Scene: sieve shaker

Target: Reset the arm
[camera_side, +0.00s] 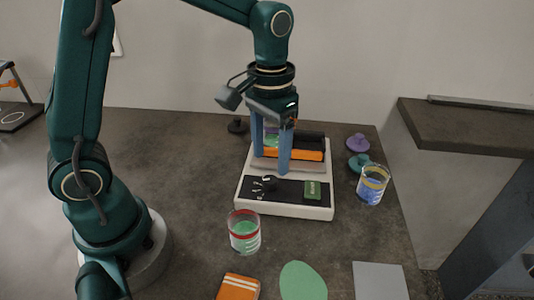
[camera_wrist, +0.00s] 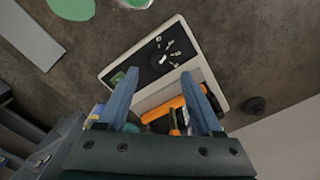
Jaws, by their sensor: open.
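My gripper (camera_side: 271,163) is open and points down over the sieve shaker. The shaker has a white base (camera_side: 243,202), a dark front panel with a knob, a green display (camera_side: 312,190) and an orange bar (camera_side: 308,155) at the back. In the wrist view, the two blue fingers (camera_wrist: 160,75) are spread apart over the shaker (camera_wrist: 203,68). Something greenish and clear shows between the fingers in the side view. It is partly hidden, and I cannot tell whether the fingers touch it.
A red-rimmed cup with green contents (camera_side: 245,238) stands in front. A yellow-rimmed cup with blue contents (camera_side: 371,190) stands at right, near purple (camera_side: 357,142) and teal (camera_side: 358,161) knobbed pieces. An orange book (camera_side: 239,288), green mat (camera_side: 302,281) and grey pad (camera_side: 380,281) lie at the front.

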